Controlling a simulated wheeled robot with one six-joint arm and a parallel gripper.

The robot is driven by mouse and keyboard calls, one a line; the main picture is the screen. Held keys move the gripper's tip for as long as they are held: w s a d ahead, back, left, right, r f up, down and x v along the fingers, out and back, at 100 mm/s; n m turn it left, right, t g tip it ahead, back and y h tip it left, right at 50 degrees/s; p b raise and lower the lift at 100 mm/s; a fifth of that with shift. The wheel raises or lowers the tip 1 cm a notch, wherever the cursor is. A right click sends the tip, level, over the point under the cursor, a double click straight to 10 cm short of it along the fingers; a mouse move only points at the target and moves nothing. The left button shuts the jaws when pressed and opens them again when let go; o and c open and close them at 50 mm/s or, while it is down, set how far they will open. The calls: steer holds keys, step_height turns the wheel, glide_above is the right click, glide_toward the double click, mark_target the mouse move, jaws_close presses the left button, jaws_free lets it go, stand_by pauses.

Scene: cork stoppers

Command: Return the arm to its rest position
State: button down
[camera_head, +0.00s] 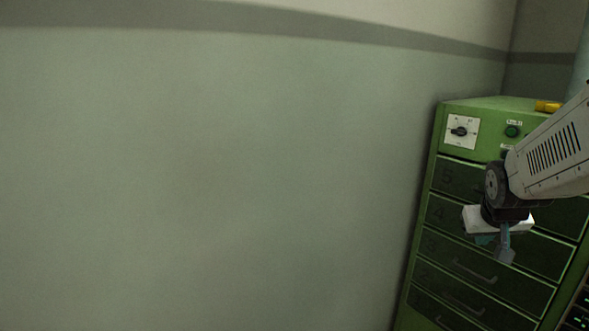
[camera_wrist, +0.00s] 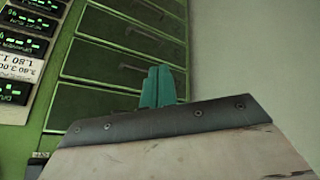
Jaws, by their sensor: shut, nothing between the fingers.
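My arm reaches in from the right edge of the head view, in front of a green drawer cabinet. My gripper (camera_head: 503,255) hangs at its end, pointing down, before the cabinet's numbered drawers. In the wrist view the two teal fingers of my gripper (camera_wrist: 160,86) are together with nothing between them. No cork stopper shows in either view.
The green cabinet (camera_head: 432,240) stands against the wall at the right, with a black rotary switch (camera_head: 459,131) and a green button (camera_head: 512,131). A yellow object (camera_head: 547,106) lies on top. Green-lit displays (camera_wrist: 22,45) are beside the drawers. The pale wall (camera_head: 200,180) at left is bare.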

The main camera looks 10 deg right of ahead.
steer(key=s+a+r+n+g+y, duration=0.1)
steer(key=s+a+n+y, duration=0.1)
steer(key=s+a, duration=0.5)
steer(key=s+a+r+n+g+y, duration=0.2)
steer(key=s+a, duration=0.6)
steer(key=a, duration=1.1)
steer(key=shift+r+n+g+y, duration=0.25)
steer(key=shift+n+g+y, duration=0.05)
steer(key=shift+n, duration=0.1)
